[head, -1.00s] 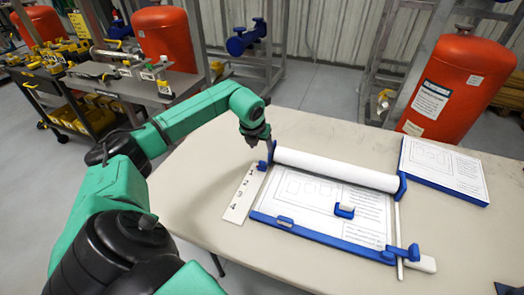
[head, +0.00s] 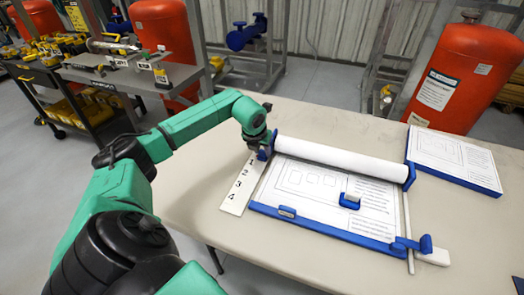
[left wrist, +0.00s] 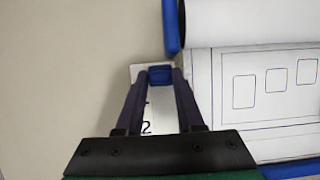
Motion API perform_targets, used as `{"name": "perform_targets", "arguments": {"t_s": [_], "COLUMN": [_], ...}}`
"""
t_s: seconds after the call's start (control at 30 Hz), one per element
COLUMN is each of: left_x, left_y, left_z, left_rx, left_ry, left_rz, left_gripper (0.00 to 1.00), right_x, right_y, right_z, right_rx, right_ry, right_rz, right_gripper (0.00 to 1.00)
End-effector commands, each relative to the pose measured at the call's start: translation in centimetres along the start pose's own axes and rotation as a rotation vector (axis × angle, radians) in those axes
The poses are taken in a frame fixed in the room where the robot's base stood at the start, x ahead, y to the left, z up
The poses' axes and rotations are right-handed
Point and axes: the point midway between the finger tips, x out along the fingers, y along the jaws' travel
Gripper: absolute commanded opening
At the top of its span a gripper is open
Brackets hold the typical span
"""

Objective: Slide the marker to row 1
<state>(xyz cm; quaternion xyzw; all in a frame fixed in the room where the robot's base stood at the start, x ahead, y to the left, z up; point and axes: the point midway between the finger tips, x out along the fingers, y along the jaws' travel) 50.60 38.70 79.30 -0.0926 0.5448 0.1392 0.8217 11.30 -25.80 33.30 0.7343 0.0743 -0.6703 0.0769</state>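A white strip (head: 240,190) numbered 1 to 4 lies on the table along the left side of a blue-framed drawing board (head: 320,226). A small blue block (left wrist: 160,75), which looks like the marker, sits at the row 1 end of the strip in the left wrist view. My left gripper (left wrist: 160,80) reaches down there, one dark finger on each side of the block with no visible gap, so it looks shut on it. The left finger partly covers the 1. In the head view the gripper (head: 262,150) hides the block. My right gripper is not in view.
A white paper roll (head: 340,162) between blue brackets runs just right of my left gripper. A small blue piece (head: 349,201) lies on the sheet. A blue clamp (head: 412,244) is at the lower right. A drawing pad (head: 455,160) lies at the right. The table's left part is clear.

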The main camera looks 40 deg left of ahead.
Motion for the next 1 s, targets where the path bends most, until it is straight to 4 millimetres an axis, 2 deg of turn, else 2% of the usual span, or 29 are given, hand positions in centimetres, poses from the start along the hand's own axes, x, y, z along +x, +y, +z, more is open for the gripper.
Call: {"name": "perform_targets", "arguments": {"t_s": [0.03, 0.07, 0.37, 0.7, 0.97, 1.0], "left_x": [0.0, 0.0, -0.1, -1.1, -1.2, -1.2], "left_y": [0.0, 0.0, 0.0, 0.1, 0.0, 0.0], "left_z": [0.0, 0.0, -0.1, -2.5, -2.8, -2.8], "left_rx": [0.0, 0.0, 0.001, 0.002, -0.001, -0.001], "left_ry": [0.0, 0.0, 0.0, 0.0, 0.0, 0.0], "left_rz": [0.0, 0.0, 0.001, 0.003, 0.001, 0.001], "left_gripper": [0.11, 0.0, 0.0, 0.0, 0.0, 0.53], "right_x": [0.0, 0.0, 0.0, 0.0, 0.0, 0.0], "right_y": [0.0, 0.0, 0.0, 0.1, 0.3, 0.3], "right_z": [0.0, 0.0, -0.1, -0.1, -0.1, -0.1], "right_rx": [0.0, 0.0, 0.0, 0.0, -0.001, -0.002], "right_ry": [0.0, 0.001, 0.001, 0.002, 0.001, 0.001], "right_rz": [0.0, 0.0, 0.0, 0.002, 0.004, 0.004], "right_gripper": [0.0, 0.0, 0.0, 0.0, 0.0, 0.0]}}
